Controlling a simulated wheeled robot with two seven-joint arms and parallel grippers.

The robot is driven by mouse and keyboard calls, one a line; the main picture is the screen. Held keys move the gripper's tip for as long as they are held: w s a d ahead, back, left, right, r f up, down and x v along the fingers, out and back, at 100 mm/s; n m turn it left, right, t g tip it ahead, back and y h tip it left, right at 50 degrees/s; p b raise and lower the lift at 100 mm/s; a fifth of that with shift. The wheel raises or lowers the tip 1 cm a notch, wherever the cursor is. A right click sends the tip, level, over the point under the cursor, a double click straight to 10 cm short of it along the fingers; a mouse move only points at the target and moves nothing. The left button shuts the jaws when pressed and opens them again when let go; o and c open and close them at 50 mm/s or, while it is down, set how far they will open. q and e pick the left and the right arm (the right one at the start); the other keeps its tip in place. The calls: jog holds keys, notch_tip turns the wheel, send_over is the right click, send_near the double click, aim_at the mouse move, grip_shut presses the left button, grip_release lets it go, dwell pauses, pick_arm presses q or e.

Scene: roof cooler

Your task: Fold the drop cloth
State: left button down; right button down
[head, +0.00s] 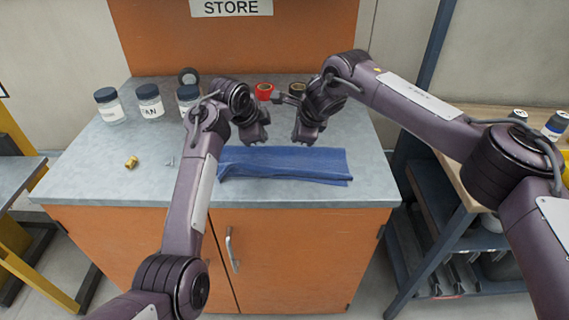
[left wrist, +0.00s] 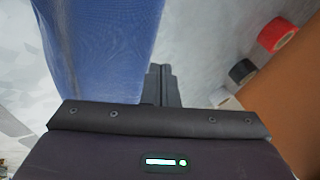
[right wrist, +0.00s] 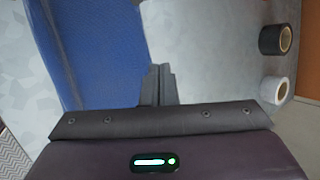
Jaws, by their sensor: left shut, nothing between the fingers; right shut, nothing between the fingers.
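The blue drop cloth (head: 285,165) lies on the grey counter as a long, narrow folded strip, with a slightly uneven front edge at its right. It also shows in the left wrist view (left wrist: 105,40) and the right wrist view (right wrist: 95,45). My left gripper (head: 258,143) is shut and empty just behind the cloth's far edge, left of its middle. My right gripper (head: 304,141) is shut and empty behind the same edge, a little to the right. Both wrist views show the closed fingers beside the cloth, holding none of it.
The counter (head: 80,180) bears several lidded jars (head: 108,105) at back left, a brass fitting (head: 131,162) at left, and a red tape roll (head: 264,91) and black tape roll (head: 297,88) behind my grippers. The counter's right end is clear. A shelf unit (head: 440,215) stands at right.

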aim_at(268, 149)
pick_arm(q)
jog(key=shift+d+f, duration=0.1)
jog(key=shift+f, duration=0.15)
pick_arm(e)
jog(key=shift+a+f, duration=0.15)
jog(key=shift+f, duration=0.1)
